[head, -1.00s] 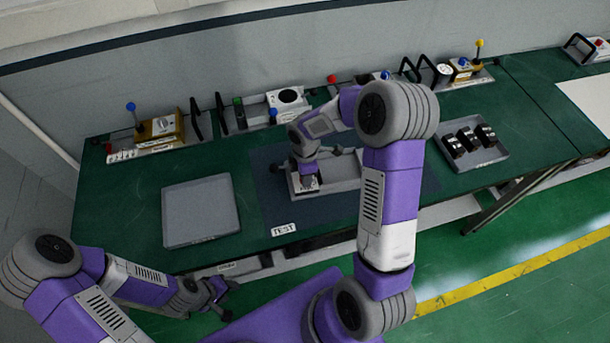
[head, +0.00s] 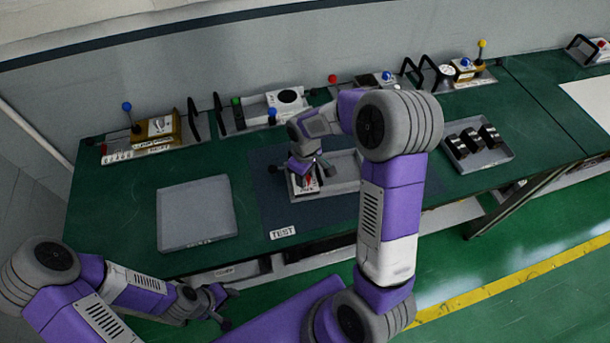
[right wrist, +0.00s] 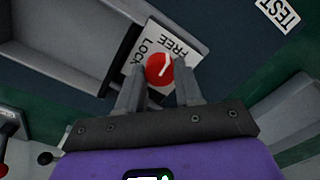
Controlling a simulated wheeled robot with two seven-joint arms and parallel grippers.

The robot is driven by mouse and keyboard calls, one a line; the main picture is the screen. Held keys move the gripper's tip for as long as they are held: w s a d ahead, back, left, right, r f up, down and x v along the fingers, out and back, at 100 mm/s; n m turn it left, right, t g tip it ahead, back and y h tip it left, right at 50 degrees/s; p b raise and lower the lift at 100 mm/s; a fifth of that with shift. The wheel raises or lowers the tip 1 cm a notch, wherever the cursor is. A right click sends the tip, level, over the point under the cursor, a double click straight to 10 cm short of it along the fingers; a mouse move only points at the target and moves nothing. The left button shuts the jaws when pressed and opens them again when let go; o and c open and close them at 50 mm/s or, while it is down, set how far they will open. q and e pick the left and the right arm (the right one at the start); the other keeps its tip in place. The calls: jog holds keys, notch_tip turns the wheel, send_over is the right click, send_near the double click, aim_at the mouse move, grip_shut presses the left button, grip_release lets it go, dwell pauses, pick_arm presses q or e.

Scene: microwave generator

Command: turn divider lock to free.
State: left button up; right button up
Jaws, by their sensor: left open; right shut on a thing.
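The divider lock is a red round knob (right wrist: 160,68) with a white mark, on a white plate (right wrist: 190,50) lettered FREE and LOCK. The mark points to the upper right in the right wrist view, on the FREE side. The plate is at the left end of a grey divided tray (head: 345,185), partly covered by my wrist in the head view. My right gripper (right wrist: 158,92) is shut on the knob, one finger on each side; it also shows in the head view (head: 309,177). My left gripper (head: 222,304) is open and empty, low in front of the bench.
The tray stands on a dark mat marked TEST (head: 283,232). An empty grey tray (head: 197,213) lies to its left. A tray with several black parts (head: 478,144) is to its right. Lever boxes and black handles line the bench's back edge.

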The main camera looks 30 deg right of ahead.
jog(key=shift+m, duration=0.5)
jog(key=o, duration=1)
jog(key=shift+o, duration=0.2)
jog(key=shift+r, duration=0.15)
notch_tip(320, 180, up, 7)
jog(key=shift+r+p, duration=0.2)
jog(key=shift+p, duration=0.15)
jog(key=shift+r, duration=0.1)
